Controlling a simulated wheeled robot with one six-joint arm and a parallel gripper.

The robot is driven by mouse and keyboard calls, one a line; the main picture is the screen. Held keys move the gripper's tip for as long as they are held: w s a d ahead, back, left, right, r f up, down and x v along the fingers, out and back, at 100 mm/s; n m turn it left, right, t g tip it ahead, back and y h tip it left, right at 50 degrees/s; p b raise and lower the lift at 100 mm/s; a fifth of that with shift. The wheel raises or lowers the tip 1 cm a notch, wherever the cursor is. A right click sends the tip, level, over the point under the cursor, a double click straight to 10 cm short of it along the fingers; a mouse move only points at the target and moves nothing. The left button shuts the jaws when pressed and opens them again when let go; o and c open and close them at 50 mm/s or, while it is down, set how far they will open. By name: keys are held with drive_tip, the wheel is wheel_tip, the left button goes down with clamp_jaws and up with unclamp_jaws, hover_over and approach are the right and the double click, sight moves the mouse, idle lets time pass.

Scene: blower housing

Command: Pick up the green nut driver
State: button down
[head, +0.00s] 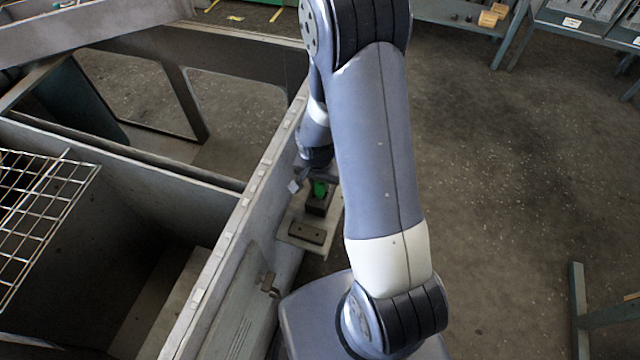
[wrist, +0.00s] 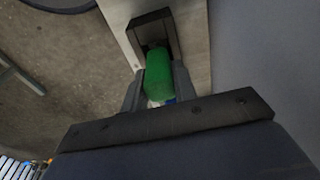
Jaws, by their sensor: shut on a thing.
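The green nut driver (head: 319,188) stands at a dark block-shaped holder (head: 319,205) on a small light shelf beside the metal housing. In the wrist view its green handle (wrist: 158,76) lies between the two fingers of my gripper (wrist: 157,92), which is shut on it. The far end of the driver meets the dark holder (wrist: 152,29), and its shaft is hidden there. I cannot tell whether it is still seated. In the head view my gripper (head: 308,182) is small and partly hidden by my arm.
The light shelf (head: 290,238) also bears a second low dark block (head: 307,233). The housing wall (head: 240,215) runs close along the left of the shelf. A wire grid (head: 40,215) lies at the far left. The floor (head: 500,170) on the right is open.

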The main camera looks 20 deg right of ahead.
wheel_tip(320, 180, up, 10)
drive_tip(key=shift+p, duration=0.35)
drive_tip(key=c, duration=1.7)
unclamp_jaws()
clamp_jaws()
